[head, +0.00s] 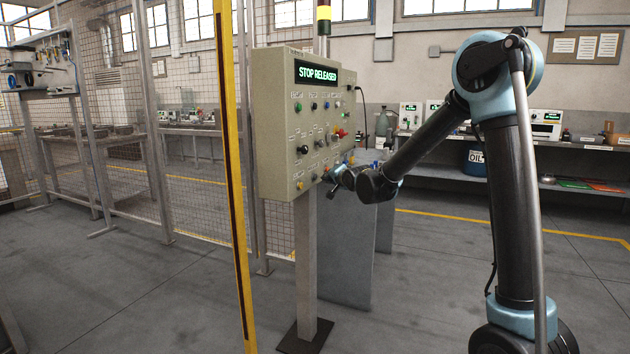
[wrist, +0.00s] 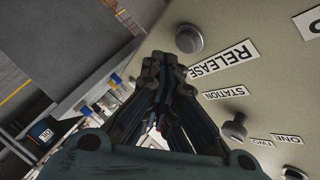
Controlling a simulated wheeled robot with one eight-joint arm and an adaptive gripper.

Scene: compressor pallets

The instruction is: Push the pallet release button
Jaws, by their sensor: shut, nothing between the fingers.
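The beige control panel (head: 278,150) stands on a post, and its display (head: 318,73) reads "STOP RELEASED". My gripper (head: 333,186) is at the lower right part of the panel's face in the head view. In the wrist view my gripper (wrist: 165,62) is shut and empty, its fingertips close to the panel face. A round grey button (wrist: 188,39) lies just beyond the fingertips, beside a white label (wrist: 222,57) reading "RELEASE". I cannot tell whether the fingertips touch the panel. In the head view my gripper hides part of the panel's lower right.
A "STATION" label (wrist: 226,91) and a dark knob (wrist: 234,129) sit beside the gripper on the panel. A yellow post (head: 233,190) and mesh fence (head: 195,120) stand left of the panel. Open grey floor (head: 120,290) lies in front.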

